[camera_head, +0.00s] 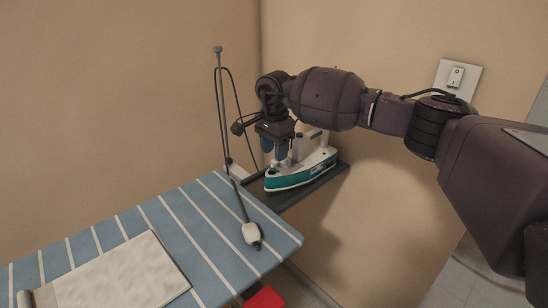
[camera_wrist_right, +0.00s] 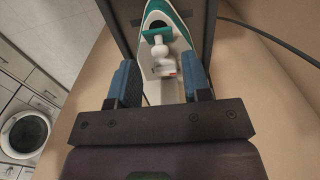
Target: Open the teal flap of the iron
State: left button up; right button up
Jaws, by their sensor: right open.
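The iron (camera_head: 300,173) is white with a teal base and rests on a dark shelf by the wall corner. In the right wrist view the iron (camera_wrist_right: 177,17) points away from me. Its teal flap (camera_wrist_right: 157,34) shows as a small bar across the top, beyond a white knob-like part; I cannot tell whether it is open. My right gripper (camera_head: 274,148) is over the near left end of the iron, fingers down. Its blue fingers are apart in the wrist view (camera_wrist_right: 158,66), on either side of the iron's white middle part, with nothing visibly gripped. My left gripper is out of view.
A blue striped ironing board (camera_head: 215,238) with a pale cloth (camera_head: 125,275) stands at the front left. A thin pole (camera_head: 221,100) with a cord rises beside the shelf (camera_head: 318,184). A wall switch (camera_head: 455,77) is at right. A washing machine (camera_wrist_right: 25,133) shows in the wrist view.

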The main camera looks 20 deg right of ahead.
jog(key=shift+f, duration=1.2)
grip_shut()
jog(key=shift+w+d+f+y+b, duration=0.1)
jog(key=shift+d+f+y+b, duration=0.2)
jog(key=shift+y+b, duration=0.3)
jog(key=shift+d+g+y+b, duration=0.15)
jog(key=shift+g+y+b, duration=0.25)
jog(key=shift+y, duration=0.1)
jog(key=shift+r, duration=0.25)
jog(key=shift+w, duration=0.1)
